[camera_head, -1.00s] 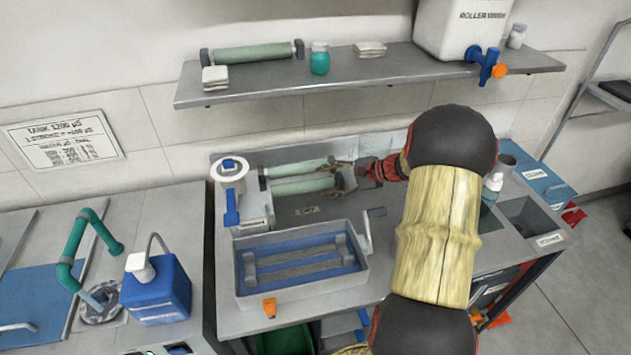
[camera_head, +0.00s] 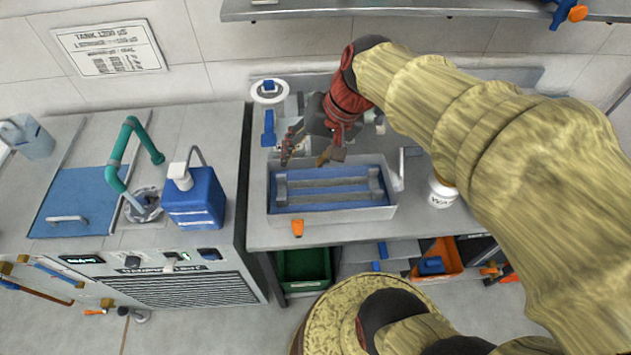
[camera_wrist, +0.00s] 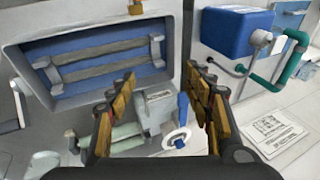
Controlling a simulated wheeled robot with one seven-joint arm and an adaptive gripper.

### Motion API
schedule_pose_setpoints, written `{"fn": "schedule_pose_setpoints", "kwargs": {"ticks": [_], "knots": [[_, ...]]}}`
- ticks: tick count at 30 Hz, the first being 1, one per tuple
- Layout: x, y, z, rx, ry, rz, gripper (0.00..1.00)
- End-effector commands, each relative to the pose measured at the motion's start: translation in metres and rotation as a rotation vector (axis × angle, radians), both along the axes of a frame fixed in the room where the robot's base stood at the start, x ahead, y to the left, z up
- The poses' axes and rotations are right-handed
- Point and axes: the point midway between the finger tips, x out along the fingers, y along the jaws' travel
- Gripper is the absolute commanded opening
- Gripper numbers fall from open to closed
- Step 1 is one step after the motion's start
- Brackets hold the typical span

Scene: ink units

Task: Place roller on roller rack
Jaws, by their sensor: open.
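My gripper (camera_head: 305,160) is open, its fingers pointing down near the far edge of a grey tray (camera_head: 345,212). No roller shows between the fingers. The tray has a blue inside, with grey bars and end blocks across it. In the wrist view the open fingers (camera_wrist: 160,85) are between the tray (camera_wrist: 100,88) and a blue-and-white reel-like fixture (camera_wrist: 178,138). A pale green roller (camera_wrist: 125,145) shows at lower left there, partly hidden by the left finger. In the head view my gripper and arm hide the rollers behind the tray. I cannot clearly tell which part is the roller rack.
A blue jug (camera_head: 194,203) and a green tap (camera_head: 117,160) stand on the left counter. A white pot (camera_head: 441,190) stands right of the tray, beside my arm. A shelf (camera_head: 400,10) runs along the wall above.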

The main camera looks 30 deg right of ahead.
Motion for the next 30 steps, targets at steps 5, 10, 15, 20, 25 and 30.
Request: {"fn": "schedule_pose_setpoints", "kwargs": {"ticks": [5, 10, 15, 20, 25, 30], "knots": [[-0.054, 0.027, 0.016, -0.236, -0.104, 0.235, 0.51], [-0.082, 0.031, 0.023, -0.378, -0.183, 0.363, 0.51], [-0.090, 0.030, 0.024, -0.428, -0.212, 0.405, 0.51], [-0.090, 0.030, 0.024, -0.430, -0.213, 0.406, 0.51], [-0.090, 0.030, 0.024, -0.430, -0.212, 0.404, 0.51], [-0.090, 0.030, 0.024, -0.428, -0.212, 0.405, 0.51]]}}
